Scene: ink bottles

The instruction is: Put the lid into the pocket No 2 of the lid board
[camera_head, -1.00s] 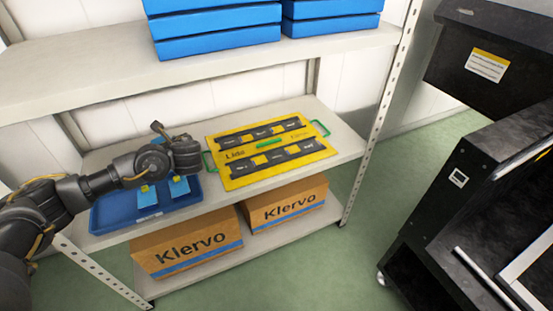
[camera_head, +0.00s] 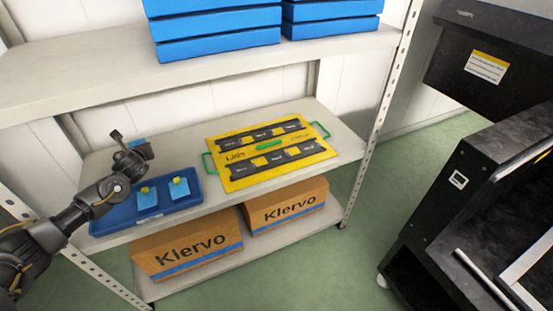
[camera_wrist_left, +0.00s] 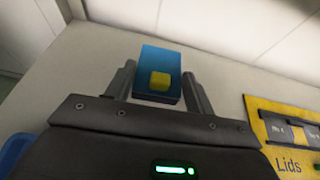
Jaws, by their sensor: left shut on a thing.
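My left gripper (camera_head: 143,150) is above the back of the blue tray and is shut on a blue lid (camera_wrist_left: 155,57) with a yellow knob. The lid sits between the two fingers in the left wrist view; a small blue part of it shows in the head view (camera_head: 137,142). The yellow lid board (camera_head: 229,184) lies on the middle shelf, right of the gripper. It has two dark rows of pockets and the word "Lids"; the pocket numbers are too small to read surely. My right gripper is not in view.
The blue tray (camera_head: 104,226) holds two more blue lids (camera_head: 149,199) with yellow knobs. The upper shelf (camera_head: 100,60) with stacked blue boxes (camera_head: 217,38) overhangs the back. Klervo cartons (camera_head: 187,247) stand below. A dark cabinet (camera_head: 440,190) stands at the right.

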